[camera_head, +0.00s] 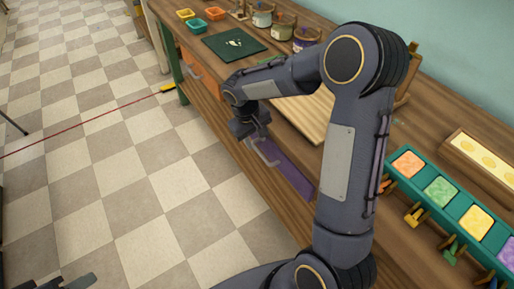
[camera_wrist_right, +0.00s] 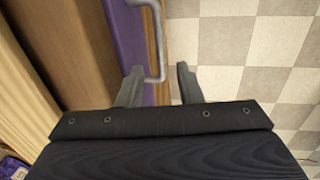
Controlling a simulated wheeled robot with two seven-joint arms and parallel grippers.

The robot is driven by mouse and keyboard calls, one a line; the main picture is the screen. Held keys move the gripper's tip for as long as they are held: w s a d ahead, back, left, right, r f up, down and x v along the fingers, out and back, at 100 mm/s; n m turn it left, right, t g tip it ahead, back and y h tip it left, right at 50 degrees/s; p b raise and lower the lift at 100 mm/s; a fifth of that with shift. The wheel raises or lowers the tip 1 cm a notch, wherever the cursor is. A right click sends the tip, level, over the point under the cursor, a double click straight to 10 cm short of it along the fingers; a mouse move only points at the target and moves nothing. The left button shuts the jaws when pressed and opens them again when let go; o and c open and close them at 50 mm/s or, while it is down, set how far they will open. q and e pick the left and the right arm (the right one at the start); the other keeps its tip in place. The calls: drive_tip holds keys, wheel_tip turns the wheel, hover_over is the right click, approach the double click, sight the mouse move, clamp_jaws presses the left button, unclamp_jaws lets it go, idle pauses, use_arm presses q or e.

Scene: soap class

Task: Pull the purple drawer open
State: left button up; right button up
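The purple drawer (camera_head: 287,172) is in the front of the wooden workbench, partly hidden by my right arm. Its purple front also shows in the right wrist view (camera_wrist_right: 128,42). Its metal bar handle (camera_head: 264,153) sticks out from the front. My right gripper (camera_head: 262,142) is at the handle. In the right wrist view, the fingers of my right gripper (camera_wrist_right: 158,88) are apart, and the near part of the handle (camera_wrist_right: 160,40) reaches between them without a visible grip. A dark part at the bottom left edge looks like my left gripper (camera_head: 62,282); its opening is unclear.
An orange drawer (camera_head: 205,80) is farther along the bench front. On top are a dark green mat (camera_head: 225,47), several jars, small coloured trays and a pale board (camera_head: 305,115). A teal soap holder (camera_head: 408,181) stands at right. The checkered floor before the bench is mostly free.

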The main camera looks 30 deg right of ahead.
sight(258, 151)
drive_tip(key=shift+d+f, duration=0.2)
drive_tip(key=shift+f, duration=0.9)
drive_tip(key=shift+d+f, duration=0.2)
drive_tip(key=shift+f, duration=0.9)
drive_tip(key=shift+c, duration=0.4)
clamp_jaws()
